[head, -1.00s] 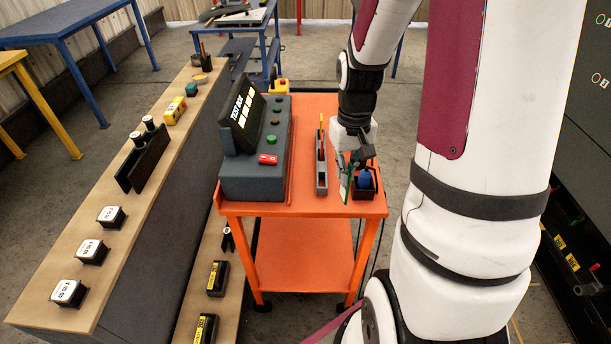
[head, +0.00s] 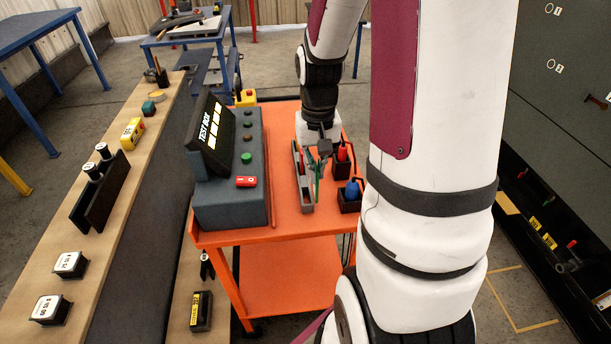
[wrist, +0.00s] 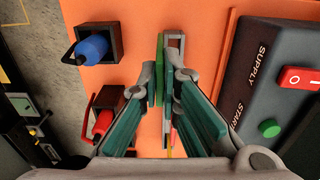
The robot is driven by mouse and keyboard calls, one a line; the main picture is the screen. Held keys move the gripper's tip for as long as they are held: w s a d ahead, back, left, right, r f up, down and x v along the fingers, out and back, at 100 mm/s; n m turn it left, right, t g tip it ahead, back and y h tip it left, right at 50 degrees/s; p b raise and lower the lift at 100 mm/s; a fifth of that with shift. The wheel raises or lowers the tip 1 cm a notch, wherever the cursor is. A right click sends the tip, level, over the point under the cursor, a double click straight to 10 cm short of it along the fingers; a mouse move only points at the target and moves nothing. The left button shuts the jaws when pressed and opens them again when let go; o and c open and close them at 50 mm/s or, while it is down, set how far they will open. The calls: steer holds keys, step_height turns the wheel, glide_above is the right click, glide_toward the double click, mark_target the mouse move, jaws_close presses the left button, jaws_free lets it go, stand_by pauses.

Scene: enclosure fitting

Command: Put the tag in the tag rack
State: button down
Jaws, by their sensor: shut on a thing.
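The tag (wrist: 159,62) is a thin green plate, seen nearly edge-on in the wrist view. My gripper (wrist: 165,82) is shut on it, and the tag sticks out past the fingertips. The tag rack (wrist: 175,42) is a narrow grey holder on the orange cart top, just right of the tag. In the head view my gripper (head: 320,158) hangs over the cart with the green tag (head: 318,182) below it, close beside the long rack (head: 304,192). I cannot tell whether tag and rack touch. Fingers hide part of the rack.
Black holders with a blue-handled item (head: 352,189) and a red-handled item (head: 342,152) stand right of the rack. The grey test box (head: 228,180) stands left of it. The orange cart top (head: 270,231) is bare at its front edge.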

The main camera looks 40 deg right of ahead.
steer(key=shift+w+a+f, duration=0.2)
steer(key=shift+w+f, duration=0.5)
steer(key=shift+f, duration=0.25)
steer(key=shift+w+a+f, duration=0.15)
steer(key=shift+w+f, duration=0.5)
steer(key=shift+f, duration=0.25)
steer(key=shift+f, duration=0.15)
steer(key=c, duration=1.8)
jaws_free()
step_height(320, 180, up, 11)
steer(key=s+a+r+n+t, duration=0.25)
steer(key=s+a+r, duration=0.35)
steer(key=a+r, duration=0.35)
steer(key=s+a+r+n+t, duration=0.1)
steer(key=s+a+n, duration=0.3)
steer(key=s+a, duration=0.4)
steer(key=shift+s+r+p, duration=0.3)
steer(key=shift+s+r, duration=0.05)
steer(key=shift+s, duration=0.5)
